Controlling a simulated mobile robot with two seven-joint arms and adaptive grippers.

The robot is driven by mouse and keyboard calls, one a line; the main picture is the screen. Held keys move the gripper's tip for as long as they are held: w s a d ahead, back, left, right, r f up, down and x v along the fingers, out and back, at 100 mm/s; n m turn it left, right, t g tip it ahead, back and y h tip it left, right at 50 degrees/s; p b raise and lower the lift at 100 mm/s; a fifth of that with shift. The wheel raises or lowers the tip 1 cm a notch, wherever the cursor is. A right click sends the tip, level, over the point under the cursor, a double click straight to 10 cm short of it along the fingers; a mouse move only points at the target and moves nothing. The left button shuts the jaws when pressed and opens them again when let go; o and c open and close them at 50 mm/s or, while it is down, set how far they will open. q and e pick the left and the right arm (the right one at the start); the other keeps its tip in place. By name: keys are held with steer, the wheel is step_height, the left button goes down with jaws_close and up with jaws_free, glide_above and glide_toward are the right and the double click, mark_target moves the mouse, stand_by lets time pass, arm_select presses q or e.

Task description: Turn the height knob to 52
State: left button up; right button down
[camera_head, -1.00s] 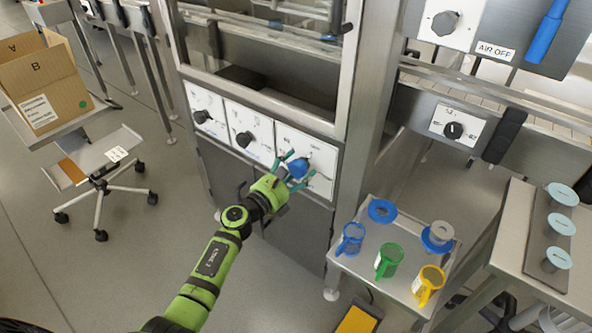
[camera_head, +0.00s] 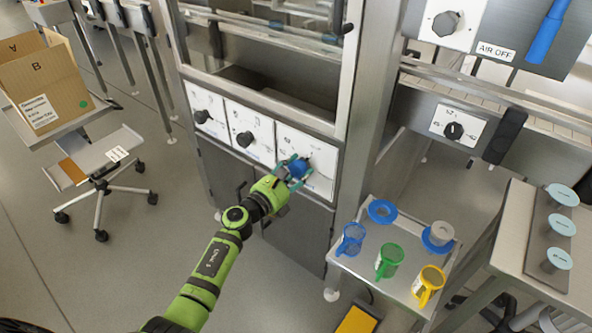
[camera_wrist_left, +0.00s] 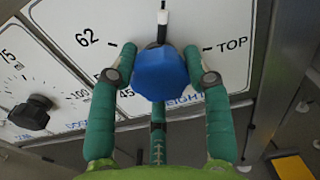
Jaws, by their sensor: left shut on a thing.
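The blue height knob (camera_head: 299,167) sits on the rightmost white dial panel (camera_head: 318,150) of the machine front. In the left wrist view the knob (camera_wrist_left: 161,75) fills the space between my green fingers. A mark that looks like 45 is partly hidden by a finger, and the word HEIGHT is partly covered. My left gripper (camera_head: 296,171) is shut on the knob. My right gripper is out of view.
Two dark knobs (camera_head: 203,117) (camera_head: 244,139) sit on panels to the left. A metal post (camera_head: 362,110) stands right of the height panel. A cart (camera_head: 352,264) with coloured jugs is lower right. A chair (camera_head: 100,160) and a cardboard box (camera_head: 45,85) are at left.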

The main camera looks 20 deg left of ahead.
arm_select(q)
steer(key=shift+w+r+n, duration=0.15)
steer(key=shift+r+n, duration=0.25)
steer(key=shift+r, duration=0.05)
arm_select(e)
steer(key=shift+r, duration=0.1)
arm_select(q)
steer(key=shift+a+n+p, duration=0.1)
steer(key=shift+n+p, duration=0.25)
steer(key=shift+n, duration=0.65)
steer(key=n, duration=0.3)
steer(key=shift+n+p, duration=0.35)
steer(key=shift+n, duration=0.05)
steer(key=n, duration=0.4)
steer(key=shift+a+n+p, duration=0.1)
steer(key=shift+n+p, duration=0.2)
steer(key=shift+p, duration=0.1)
steer(key=n+p, duration=0.1)
steer(key=n, duration=0.4)
steer(key=shift+a, duration=0.1)
steer(key=n+p, duration=0.1)
steer(key=n, duration=0.3)
steer(key=shift+f, duration=0.15)
steer(key=shift+n, duration=1.3)
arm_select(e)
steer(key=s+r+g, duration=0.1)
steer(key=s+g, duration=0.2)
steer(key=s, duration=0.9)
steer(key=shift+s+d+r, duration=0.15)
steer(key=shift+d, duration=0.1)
